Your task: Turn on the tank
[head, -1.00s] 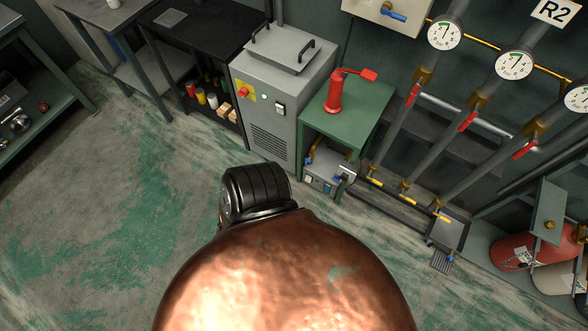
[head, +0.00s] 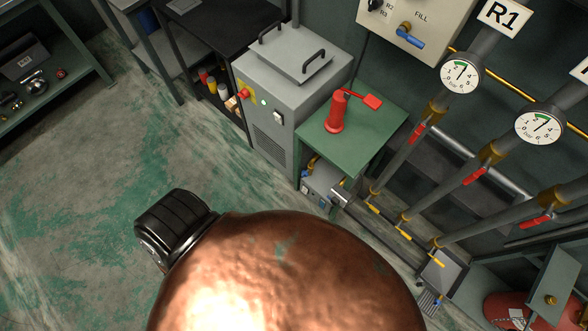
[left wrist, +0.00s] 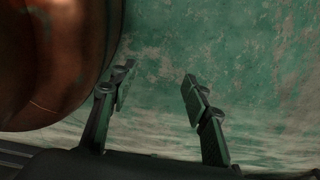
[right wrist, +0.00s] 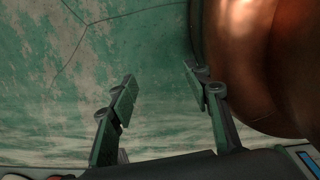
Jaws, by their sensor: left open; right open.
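A red tank (head: 506,312) with a white label lies at the bottom right of the head view, cut off by the frame edge. Its valve is not clear to me. A panel (head: 432,22) marked FILL hangs on the wall, with a blue lever (head: 411,39) on it. My left gripper (left wrist: 157,86) is open and empty in the left wrist view, with green floor behind it. My right gripper (right wrist: 159,84) is open and empty in the right wrist view. Neither gripper shows in the head view, and neither touches the tank.
A grey cabinet (head: 300,75) and a green table (head: 375,125) with a red hand pump (head: 338,112) stand ahead. Pipes with gauges (head: 461,77) and red levers (head: 474,175) line the right wall. Shelving (head: 48,75) is at the left. The left floor (head: 80,190) is clear.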

